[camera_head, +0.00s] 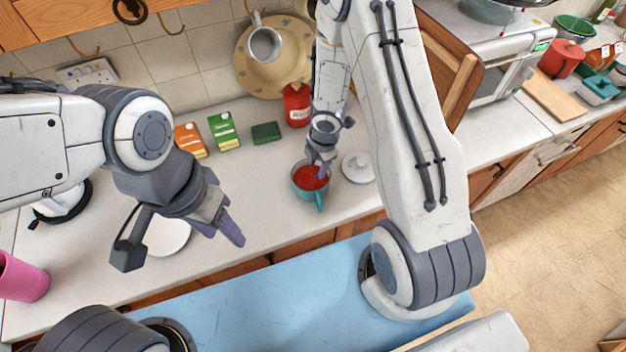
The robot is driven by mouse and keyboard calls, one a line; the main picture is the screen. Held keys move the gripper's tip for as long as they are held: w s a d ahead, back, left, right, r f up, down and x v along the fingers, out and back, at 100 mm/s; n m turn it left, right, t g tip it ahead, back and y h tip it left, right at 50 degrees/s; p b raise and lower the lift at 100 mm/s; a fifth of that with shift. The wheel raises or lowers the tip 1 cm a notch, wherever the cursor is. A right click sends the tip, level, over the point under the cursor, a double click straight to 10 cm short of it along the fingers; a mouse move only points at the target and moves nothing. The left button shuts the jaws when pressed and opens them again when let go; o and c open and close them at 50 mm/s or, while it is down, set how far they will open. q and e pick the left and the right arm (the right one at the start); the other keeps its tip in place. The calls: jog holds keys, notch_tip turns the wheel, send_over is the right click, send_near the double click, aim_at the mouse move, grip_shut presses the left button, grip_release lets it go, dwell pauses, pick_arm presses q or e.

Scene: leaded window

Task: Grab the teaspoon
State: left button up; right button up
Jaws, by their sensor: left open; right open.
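I cannot make out a teaspoon; one may be hidden by my grippers or too small to tell. A teal mug (309,190) with red contents stands upright on the counter in the middle. My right gripper (321,168) points down at the mug's far rim, its tips over or just inside the opening; I cannot tell which. It is open, with nothing clearly between its fingers. My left gripper (225,228) is open and appears empty, left of the mug near the counter's front, partly in front of a white round plate or lid (168,236).
A white lid-like disc (358,168) lies right of the mug. Behind are an orange box (189,140), a green box (224,131), a dark green block (266,132) and a red canister (296,104). A pink cup (22,278) stands far left. Counter (258,190) between the grippers is clear.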

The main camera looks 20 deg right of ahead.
aim_at(314, 177)
jog(key=f+b, duration=0.1)
jog(key=f, duration=0.1)
jog(key=f+b, duration=0.2)
jog(key=a+f+b, duration=0.1)
jog(key=f+b, duration=0.1)
jog(key=f, duration=0.1)
jog(key=shift+w, duration=0.35)
jog(key=shift+r, duration=0.15)
grip_shut()
